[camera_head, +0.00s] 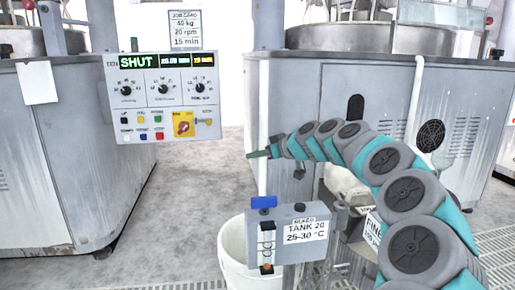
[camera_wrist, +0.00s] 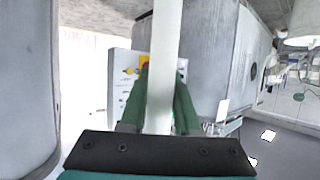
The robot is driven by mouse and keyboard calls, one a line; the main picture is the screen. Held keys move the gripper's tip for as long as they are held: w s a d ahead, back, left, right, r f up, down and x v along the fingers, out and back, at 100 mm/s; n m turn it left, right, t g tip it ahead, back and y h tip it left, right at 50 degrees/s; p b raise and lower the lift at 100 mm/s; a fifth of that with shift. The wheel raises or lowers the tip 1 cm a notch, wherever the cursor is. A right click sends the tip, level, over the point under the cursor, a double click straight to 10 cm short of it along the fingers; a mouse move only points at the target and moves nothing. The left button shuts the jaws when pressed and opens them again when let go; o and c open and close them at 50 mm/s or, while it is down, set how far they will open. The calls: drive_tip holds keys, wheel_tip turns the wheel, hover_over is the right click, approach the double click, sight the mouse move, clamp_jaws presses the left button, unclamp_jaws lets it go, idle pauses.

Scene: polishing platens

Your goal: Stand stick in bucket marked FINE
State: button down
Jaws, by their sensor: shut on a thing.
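The stick (camera_wrist: 165,50) is a long pale bar in the wrist view. It passes between the green fingers of my gripper (camera_wrist: 160,100), which is shut on it. In the head view my gripper (camera_head: 258,155) points left, held above the floor. A pale upright strip crosses there; it looks like the stick, but I cannot separate it surely from the machine's corner. The FINE label (camera_head: 373,228) shows low at right, on a bucket mostly hidden behind my arm. A white bucket (camera_head: 233,255) stands left of it; I see no marking on it.
A TANK 20 box (camera_head: 285,238) stands in front of the white bucket and covers part of it. A control panel (camera_head: 163,97) reading SHUT is at upper left. Large grey machines (camera_head: 75,160) and (camera_head: 340,85) stand left and behind. Bare floor (camera_head: 185,200) lies between them.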

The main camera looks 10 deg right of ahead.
sight(266, 162)
drive_tip(key=shift+f, duration=1.75)
drive_tip(key=c, duration=0.6)
unclamp_jaws()
drive_tip(key=shift+o, duration=0.2)
drive_tip(key=v, duration=0.6)
drive_tip(key=shift+d+p, duration=0.1)
drive_tip(key=shift+p, duration=0.25)
drive_tip(key=shift+v, duration=0.8)
